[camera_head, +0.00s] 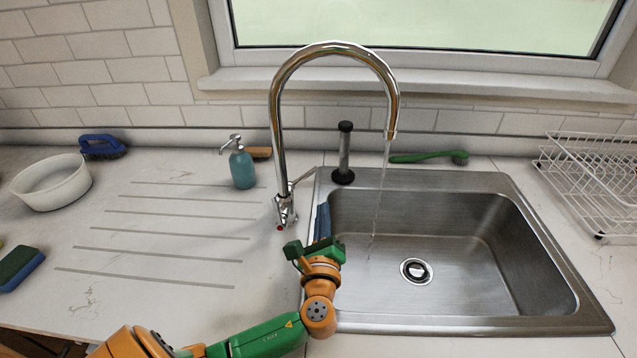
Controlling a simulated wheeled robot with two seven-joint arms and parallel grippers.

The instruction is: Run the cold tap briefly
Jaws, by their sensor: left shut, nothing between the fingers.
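The chrome tap (277,120) stands at the left of the sink, its tall spout arching over the basin. A thin stream of water (381,190) falls from the spout into the sink (450,235). A thin lever (302,179) sticks out to the right of the tap's base, and a red mark shows low on the base. My left gripper (323,208) is at the sink's left rim, just right of and in front of the tap base. Its fingers are shut and empty, and appear apart from the lever. My right gripper is out of view.
A black-topped post (344,150) stands behind the sink, close to the lever. A teal soap bottle (242,167) stands left of the tap. A green brush (430,157) lies behind the sink and a white dish rack (590,180) stands at right.

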